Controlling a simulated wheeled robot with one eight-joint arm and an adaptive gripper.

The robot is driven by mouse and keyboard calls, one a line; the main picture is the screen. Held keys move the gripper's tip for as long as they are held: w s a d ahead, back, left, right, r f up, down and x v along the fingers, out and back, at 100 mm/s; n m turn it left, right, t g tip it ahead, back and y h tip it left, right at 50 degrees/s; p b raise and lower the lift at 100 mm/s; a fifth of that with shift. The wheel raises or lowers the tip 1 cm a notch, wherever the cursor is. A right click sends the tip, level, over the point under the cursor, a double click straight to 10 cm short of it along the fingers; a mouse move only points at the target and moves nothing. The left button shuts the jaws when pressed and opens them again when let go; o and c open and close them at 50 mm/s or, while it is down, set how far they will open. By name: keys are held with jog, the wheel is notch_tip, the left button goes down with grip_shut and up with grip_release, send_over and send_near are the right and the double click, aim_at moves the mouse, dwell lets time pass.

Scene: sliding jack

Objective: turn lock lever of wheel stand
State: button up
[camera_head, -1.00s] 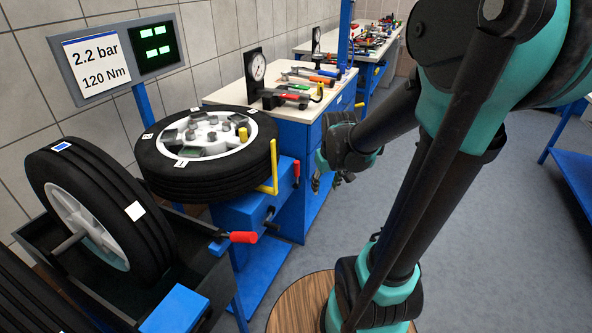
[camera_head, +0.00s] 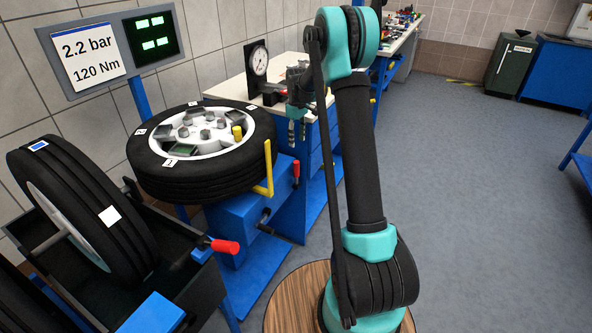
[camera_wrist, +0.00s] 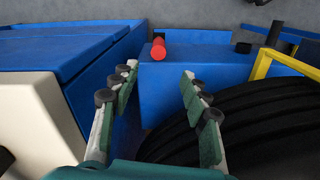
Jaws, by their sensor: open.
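The wheel stand (camera_head: 237,212) is a blue box with a wheel (camera_head: 200,178) lying flat on top. A small red-handled lever (camera_head: 296,169) stands upright at its right side, and a red handle end (camera_wrist: 158,49) shows in the wrist view. I take this as the lock lever. My gripper (camera_head: 297,134) points down above and beside that lever, close to the white-topped bench. In the wrist view my gripper (camera_wrist: 160,82) is open with nothing between the fingers. The red handle lies beyond the fingertips, apart from them.
A yellow bracket (camera_head: 267,176) rises beside the wheel. The white-topped workbench (camera_head: 226,87) with a gauge (camera_head: 258,62) stands behind. Floor on the right is open.

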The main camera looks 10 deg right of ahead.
aim_at(296, 171)
jog(key=f, duration=1.7)
jog(key=shift+w+f, duration=0.25)
jog(key=shift+f, duration=0.1)
grip_shut()
